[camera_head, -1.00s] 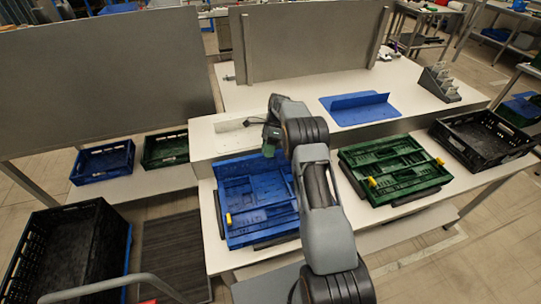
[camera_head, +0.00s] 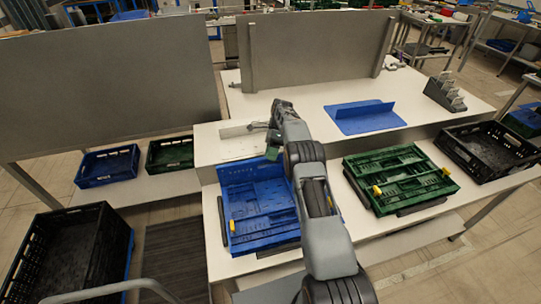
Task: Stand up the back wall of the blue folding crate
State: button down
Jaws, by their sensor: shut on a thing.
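The blue folding crate (camera_head: 259,225) lies on the near ledge of the white bench, left of my arm, with a yellow latch on its left side. Its back wall (camera_head: 237,171) is at the far edge of the crate; how far it is tilted is hard to tell. My gripper (camera_head: 272,154) is at the right part of that back wall and is shut on it. The fingertips are small and partly hidden by my arm, which also covers the right side of the crate.
A folded green crate (camera_head: 400,178) with yellow latches lies right of my arm. A black crate (camera_head: 487,150) stands farther right. A blue angled piece (camera_head: 364,116) lies on the raised bench behind. Small blue and green crates stand at the left.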

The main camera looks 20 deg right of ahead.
jog(key=shift+s+d+f, duration=0.1)
jog(key=shift+d+f, duration=0.05)
jog(key=shift+f, duration=0.6)
jog(key=c, duration=1)
grip_release()
jog(key=shift+f, duration=0.1)
jog(key=shift+o, duration=0.2)
jog(key=shift+w, duration=0.2)
jog(key=shift+r, duration=0.25)
jog(key=shift+r, duration=0.2)
notch_tip(320, 180, up, 2)
jog(key=shift+r+b, duration=0.25)
jog(key=shift+b, duration=0.05)
jog(key=s+a+r+b, duration=0.1)
jog(key=s+r+b, duration=0.3)
jog(key=s+r, duration=0.6)
jog(key=s, duration=0.4)
